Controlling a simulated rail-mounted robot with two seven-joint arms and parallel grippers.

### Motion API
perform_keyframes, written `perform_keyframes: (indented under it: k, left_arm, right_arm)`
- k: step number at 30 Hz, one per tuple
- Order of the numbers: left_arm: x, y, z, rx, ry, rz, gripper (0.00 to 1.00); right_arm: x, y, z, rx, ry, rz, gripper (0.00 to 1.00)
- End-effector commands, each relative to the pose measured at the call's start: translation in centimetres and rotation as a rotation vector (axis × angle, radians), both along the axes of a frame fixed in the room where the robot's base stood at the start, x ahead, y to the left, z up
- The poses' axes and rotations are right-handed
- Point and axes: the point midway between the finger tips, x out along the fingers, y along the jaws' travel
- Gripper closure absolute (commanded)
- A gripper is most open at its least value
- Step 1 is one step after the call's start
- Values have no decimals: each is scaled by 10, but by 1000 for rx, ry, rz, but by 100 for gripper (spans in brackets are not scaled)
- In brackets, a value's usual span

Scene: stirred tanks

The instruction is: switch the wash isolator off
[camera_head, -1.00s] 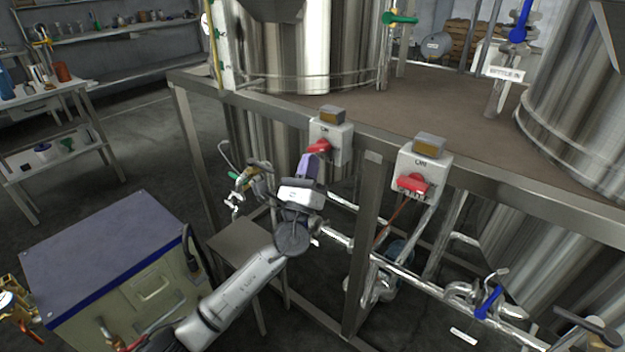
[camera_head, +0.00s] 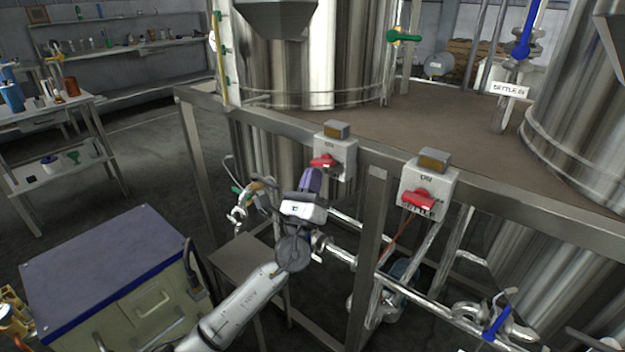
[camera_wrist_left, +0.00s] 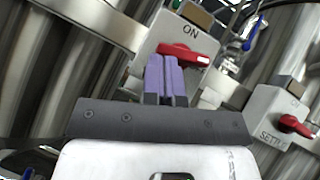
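The nearer-left isolator is a grey box (camera_head: 348,158) with a red handle (camera_head: 323,160) and an ON mark above it. Its lower label is hidden, so I cannot read "wash". In the left wrist view its red handle (camera_wrist_left: 184,55) lies roughly crosswise below ON. My left gripper (camera_head: 312,176) has purple fingers, closed together with nothing visible between them. They point up at the box, just below the handle. In the left wrist view the fingertips (camera_wrist_left: 164,62) overlap the handle's left end; I cannot tell whether they touch. My right gripper is not in view.
A second isolator (camera_head: 430,185), labelled SETTLE, with a red handle, hangs on the same steel frame rail (camera_head: 505,198) to the right. Pipes with a blue valve handle (camera_head: 497,322) run below. A blue-topped cabinet (camera_head: 100,262) stands at lower left.

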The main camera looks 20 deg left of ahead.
Motion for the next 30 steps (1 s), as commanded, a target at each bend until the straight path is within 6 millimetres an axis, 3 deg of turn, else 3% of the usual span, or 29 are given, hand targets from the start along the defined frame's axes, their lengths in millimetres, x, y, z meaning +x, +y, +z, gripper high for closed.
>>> perform_keyframes:
  k: [11,12,18,30]
  left_arm:
    - [-5,-9,-49,-2,2,1,100]
    - [-11,-9,-46,0,5,3,100]
    - [-42,-8,-73,1,6,2,100]
    - [-75,-8,-105,0,3,3,100]
  right_arm:
    - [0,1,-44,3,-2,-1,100]
    - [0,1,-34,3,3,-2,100]
    - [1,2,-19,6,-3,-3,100]
    - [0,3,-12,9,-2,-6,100]
